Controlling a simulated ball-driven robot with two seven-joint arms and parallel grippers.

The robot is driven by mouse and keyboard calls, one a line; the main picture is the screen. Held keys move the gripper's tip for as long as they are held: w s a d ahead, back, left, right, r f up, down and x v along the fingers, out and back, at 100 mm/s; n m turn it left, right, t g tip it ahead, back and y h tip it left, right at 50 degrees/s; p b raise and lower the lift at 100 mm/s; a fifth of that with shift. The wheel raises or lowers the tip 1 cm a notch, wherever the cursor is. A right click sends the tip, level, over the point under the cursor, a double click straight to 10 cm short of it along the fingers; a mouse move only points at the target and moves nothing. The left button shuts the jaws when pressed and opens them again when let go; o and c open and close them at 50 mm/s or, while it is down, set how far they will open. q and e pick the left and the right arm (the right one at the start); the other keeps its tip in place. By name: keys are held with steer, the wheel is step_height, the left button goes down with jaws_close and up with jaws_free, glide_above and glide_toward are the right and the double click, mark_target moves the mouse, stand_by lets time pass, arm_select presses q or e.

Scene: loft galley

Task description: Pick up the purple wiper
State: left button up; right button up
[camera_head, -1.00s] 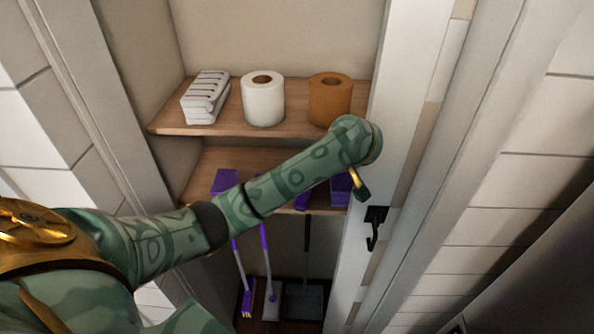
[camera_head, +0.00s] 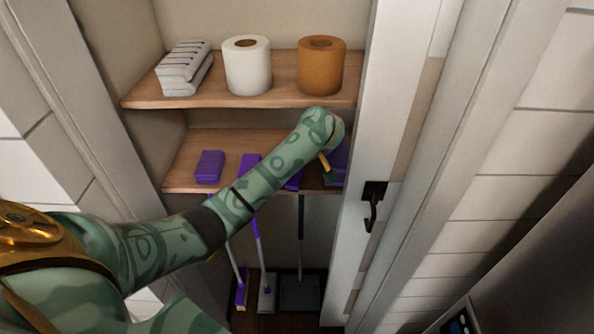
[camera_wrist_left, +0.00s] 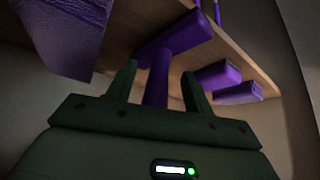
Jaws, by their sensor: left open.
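In the left wrist view a purple T-shaped piece, which looks like the wiper (camera_wrist_left: 185,38), is on the wooden shelf. Its handle runs between the two dark fingers of my left gripper (camera_wrist_left: 158,84). The fingers are open on either side of it; I cannot tell whether they touch it. In the head view my left forearm reaches across the lower shelf and hides the gripper and most of what lies behind it. Purple parts show around the arm, but I cannot tell which is the wiper. My right gripper is not in view.
The lower shelf (camera_head: 187,150) also holds a purple block (camera_head: 209,166) and a purple item (camera_head: 338,168) at right. Paper rolls and folded cloths stand on the upper shelf (camera_head: 150,98). Purple-handled tools stand below. A white door frame with a black hook (camera_head: 372,205) is close at right.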

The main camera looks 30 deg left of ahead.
arm_select(q)
steer(key=shift+x, duration=1.2)
steer(key=shift+d+r, duration=0.1)
steer(key=shift+r, duration=0.05)
steer(key=shift+c, duration=1)
steer(key=c, duration=0.9)
steer(key=shift+r, duration=0.1)
